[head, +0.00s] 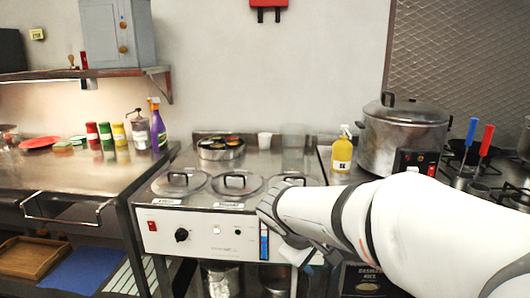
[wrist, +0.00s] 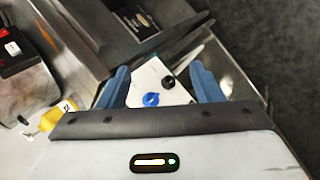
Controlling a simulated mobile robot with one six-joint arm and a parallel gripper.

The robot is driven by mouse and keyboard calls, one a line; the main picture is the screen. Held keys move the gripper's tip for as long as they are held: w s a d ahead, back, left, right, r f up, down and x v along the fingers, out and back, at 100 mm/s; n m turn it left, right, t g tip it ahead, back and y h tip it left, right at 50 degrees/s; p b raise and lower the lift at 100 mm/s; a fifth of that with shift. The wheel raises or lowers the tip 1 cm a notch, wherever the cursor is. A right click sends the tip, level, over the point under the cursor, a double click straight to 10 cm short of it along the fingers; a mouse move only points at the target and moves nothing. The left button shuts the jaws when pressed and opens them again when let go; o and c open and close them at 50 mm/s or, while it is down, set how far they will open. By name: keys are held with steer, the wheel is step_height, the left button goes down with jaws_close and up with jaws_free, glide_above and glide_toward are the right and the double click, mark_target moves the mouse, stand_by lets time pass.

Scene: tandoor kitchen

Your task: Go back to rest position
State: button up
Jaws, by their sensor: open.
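My gripper (wrist: 159,70) shows in the wrist view with its two blue fingers spread apart and nothing held between them. Behind the gap is a pale panel with a blue round part (wrist: 151,99) and a black round part (wrist: 168,82). In the head view my white arm reaches in from the lower right. My gripper (head: 264,244) is at the front right of the steel counter unit (head: 200,232), with a blue finger showing before its front face. Whether it touches the unit I cannot tell.
The unit has several round lids (head: 236,183) on top. A yellow bottle (head: 341,155) and a large steel pot (head: 402,138) stand to the right. A spray bottle (head: 158,130) and jars stand on the left counter (head: 85,172). A shelf (head: 110,73) is above.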

steer(key=s+d+r+m+y+p, duration=0.1)
steer(key=s+r+m+p, duration=0.1)
steer(key=s, duration=0.3)
steer(key=s+d+r+m+g+y+p, duration=0.1)
steer(key=s+r+m+y+p, duration=0.1)
steer(key=s+p, duration=0.3)
steer(key=s+d+r+m+g+y+p, duration=0.1)
steer(key=s+r+m+y+p, duration=0.1)
steer(key=s, duration=0.4)
step_height(320, 180, up, 2)
steer(key=shift+d+m+p, duration=0.35)
steer(key=shift+m+p, duration=0.55)
